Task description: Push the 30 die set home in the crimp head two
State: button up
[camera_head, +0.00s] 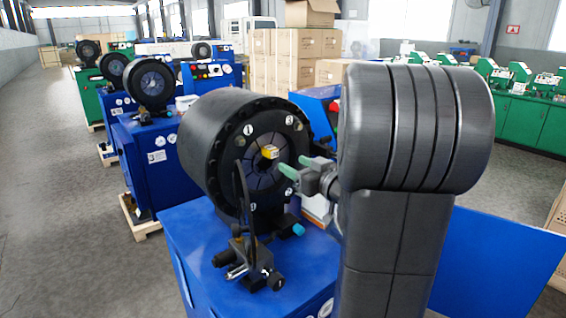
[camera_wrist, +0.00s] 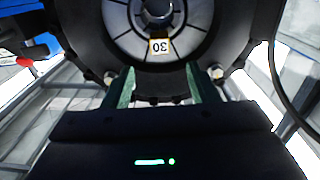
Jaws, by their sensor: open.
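The crimp head (camera_head: 215,140) is a large black drum on a blue machine, with numbered marks on its face. A yellow tag of the 30 die set (camera_head: 269,152) shows near the centre of its opening. In the wrist view the tag reads 30 upside down (camera_wrist: 160,46), on the lower part of the grey die ring. How far the die set sits in cannot be told. My gripper (camera_head: 303,167) has green fingers and is open and empty, in front of the face at right. In the wrist view its fingertips (camera_wrist: 160,70) are spread below the tag, with nothing between them.
A black curved bracket with a fixture (camera_head: 255,262) stands on the blue machine top (camera_head: 190,228) before the face. More blue crimpers (camera_head: 150,85) line the left. Cardboard boxes (camera_head: 290,55) are stacked behind. Grey floor (camera_head: 60,200) is open at far left.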

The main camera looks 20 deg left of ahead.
aim_at(275, 154)
jog(key=shift+v, duration=1.85)
jog(key=p+x, duration=0.2)
jog(key=x, duration=1.2)
jog(key=shift+s+d, duration=0.2)
jog(key=shift+d, duration=0.05)
